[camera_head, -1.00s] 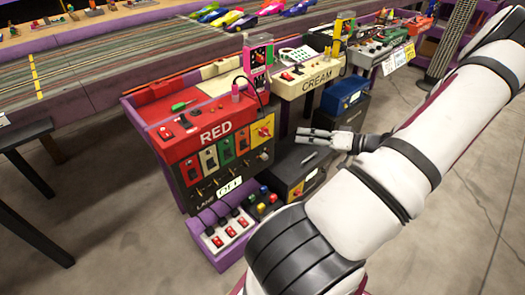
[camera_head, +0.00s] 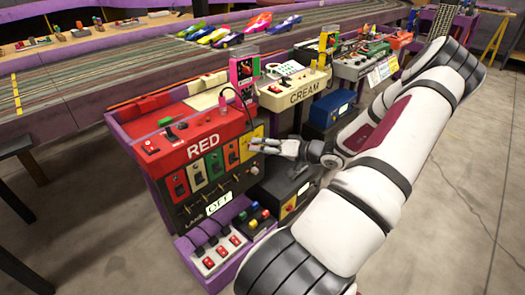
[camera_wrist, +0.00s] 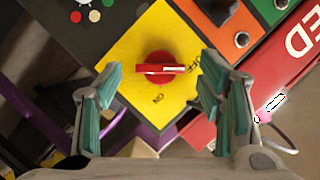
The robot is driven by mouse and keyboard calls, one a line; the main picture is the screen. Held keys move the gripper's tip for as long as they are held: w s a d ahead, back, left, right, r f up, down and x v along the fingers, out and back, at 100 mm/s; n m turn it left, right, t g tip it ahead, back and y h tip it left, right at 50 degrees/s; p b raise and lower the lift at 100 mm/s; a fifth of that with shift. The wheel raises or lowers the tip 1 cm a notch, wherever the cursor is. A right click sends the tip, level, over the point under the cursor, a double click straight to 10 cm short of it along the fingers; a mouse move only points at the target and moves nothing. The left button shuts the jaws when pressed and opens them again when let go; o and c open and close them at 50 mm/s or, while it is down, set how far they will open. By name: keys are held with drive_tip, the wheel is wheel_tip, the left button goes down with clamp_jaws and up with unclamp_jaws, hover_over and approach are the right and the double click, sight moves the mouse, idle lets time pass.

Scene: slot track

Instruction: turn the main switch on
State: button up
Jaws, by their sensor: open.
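The main switch is a red rotary knob (camera_wrist: 160,68) on a yellow square plate (camera_wrist: 125,50), in the upper middle of the wrist view. Its pale bar lies nearly level in that view. In the head view the yellow plate (camera_head: 246,143) is at the right end of the RED console's front, partly covered by my gripper (camera_head: 266,146). In the wrist view my gripper (camera_wrist: 159,85) is open, its teal-padded fingers on either side of the knob and apart from it. Contact cannot be seen.
The RED console (camera_head: 187,152) carries coloured switch plates and a white OFF sign (camera_head: 218,203). A purple-edged box with red switches (camera_head: 208,262) stands below. A dark box (camera_head: 284,187) is under my gripper. The CREAM console (camera_head: 300,95) is behind. A thin cable (camera_wrist: 282,136) hangs at right.

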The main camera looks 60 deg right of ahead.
drive_tip(key=shift+w, duration=0.25)
drive_tip(key=c, duration=1.1)
drive_tip(key=shift+c, duration=0.2)
